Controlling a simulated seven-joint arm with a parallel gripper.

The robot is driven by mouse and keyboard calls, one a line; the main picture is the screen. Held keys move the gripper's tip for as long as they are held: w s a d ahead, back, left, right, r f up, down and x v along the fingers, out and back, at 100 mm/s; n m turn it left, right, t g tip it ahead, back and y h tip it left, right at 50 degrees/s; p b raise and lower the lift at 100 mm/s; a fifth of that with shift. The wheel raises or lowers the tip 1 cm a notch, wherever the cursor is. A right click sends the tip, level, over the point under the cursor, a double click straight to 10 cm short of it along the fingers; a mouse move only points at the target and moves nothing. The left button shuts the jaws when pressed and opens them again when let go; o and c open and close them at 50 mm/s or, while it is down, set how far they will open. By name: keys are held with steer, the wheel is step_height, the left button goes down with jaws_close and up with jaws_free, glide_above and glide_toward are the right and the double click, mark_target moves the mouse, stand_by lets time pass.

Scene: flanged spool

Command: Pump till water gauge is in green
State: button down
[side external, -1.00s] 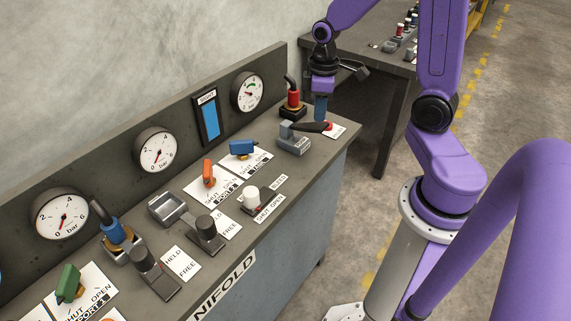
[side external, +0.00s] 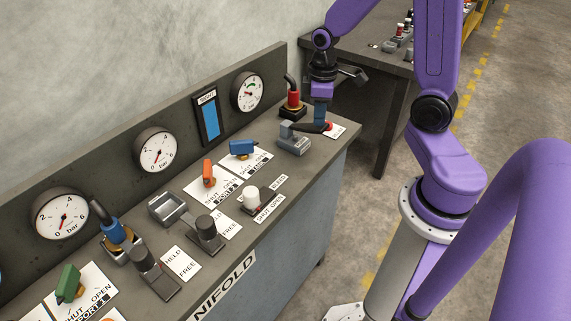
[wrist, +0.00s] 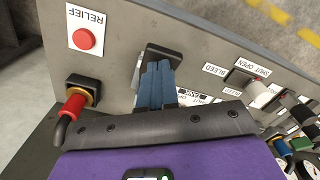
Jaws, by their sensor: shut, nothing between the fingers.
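The hand pump is a grey block (side external: 293,143) with a black lever (side external: 305,128), near the right end of the bench. My gripper (side external: 321,127) is shut and empty, its blue fingertips at the lever's free end; I cannot tell whether they touch. In the wrist view the shut fingers (wrist: 158,85) cover part of the pump (wrist: 163,54).
A red-collared connector (side external: 293,98) stands just behind the pump. The red relief button (wrist: 84,39) is close to my fingers. A white bleed knob (side external: 251,197) and blue (side external: 242,147) and orange (side external: 208,173) valve handles are to the left. Open floor lies beyond the bench's right edge.

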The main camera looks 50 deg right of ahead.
mark_target(318, 131)
steer(key=shift+f, duration=2.55)
steer(key=shift+r, duration=4.05)
steer(key=s+a+r+n, duration=0.2)
steer(key=s+a+n, duration=0.1)
steer(key=s+a, duration=0.4)
steer(key=s+a+r+n, duration=0.2)
steer(key=s+a+n, duration=0.1)
steer(key=s+a, duration=0.4)
steer(key=s, duration=0.3)
steer(key=shift+s+n, duration=0.3)
